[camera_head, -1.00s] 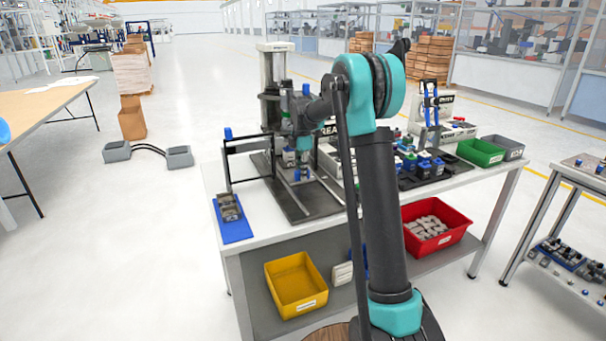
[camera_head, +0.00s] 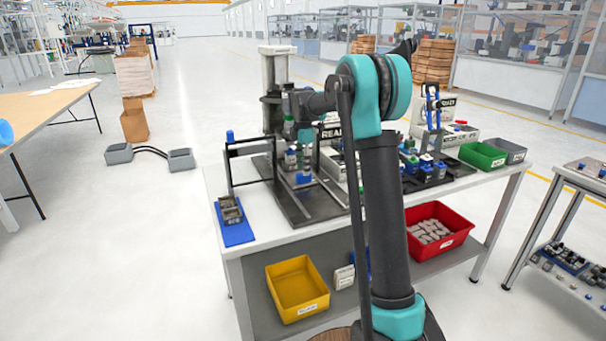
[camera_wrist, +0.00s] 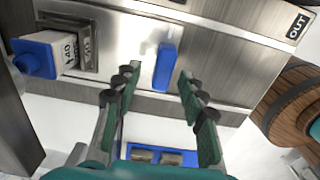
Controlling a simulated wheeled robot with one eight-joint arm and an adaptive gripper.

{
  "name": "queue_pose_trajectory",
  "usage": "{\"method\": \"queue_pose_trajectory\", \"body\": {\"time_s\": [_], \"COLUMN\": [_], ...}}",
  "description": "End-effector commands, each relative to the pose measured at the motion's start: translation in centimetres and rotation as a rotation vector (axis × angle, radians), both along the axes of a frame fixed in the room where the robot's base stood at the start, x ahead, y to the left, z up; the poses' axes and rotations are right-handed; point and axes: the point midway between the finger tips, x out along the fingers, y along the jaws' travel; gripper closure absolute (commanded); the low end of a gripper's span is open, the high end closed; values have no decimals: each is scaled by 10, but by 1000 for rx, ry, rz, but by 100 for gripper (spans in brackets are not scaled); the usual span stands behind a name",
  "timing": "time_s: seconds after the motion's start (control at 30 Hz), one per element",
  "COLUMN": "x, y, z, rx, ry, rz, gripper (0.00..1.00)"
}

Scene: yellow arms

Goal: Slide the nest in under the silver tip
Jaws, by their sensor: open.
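In the wrist view, a blue upright handle (camera_wrist: 165,67) stands on a brushed metal plate, beyond and between my fingertips. My gripper (camera_wrist: 157,85) is open, its green-padded fingers spread apart and no object between the pads. The nest, a grey metal pocket (camera_wrist: 90,48), sits left of the handle and holds a pale block marked 140 (camera_wrist: 65,50) with a blue end. In the head view, my gripper (camera_head: 304,152) hangs over the press fixture, above a blue part (camera_head: 304,178). The press (camera_head: 273,85) stands behind; its silver tip cannot be made out.
A blue tray (camera_head: 238,236) with grey parts lies at the bench's front left. A black frame (camera_head: 230,165) stands beside the fixture. Blue and black parts (camera_head: 425,168) and a green bin (camera_head: 482,155) are to the right.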

Motion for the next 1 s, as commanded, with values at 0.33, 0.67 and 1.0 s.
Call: {"method": "queue_pose_trajectory", "body": {"time_s": [0.33,0.67,1.0], "x": [1,0,1], "y": [0,0,0], "z": [66,84,83], "rx": [0,0,0], "ry": [-1,-1,-1], "rz": [0,0,0], "gripper": [59,59,59]}}
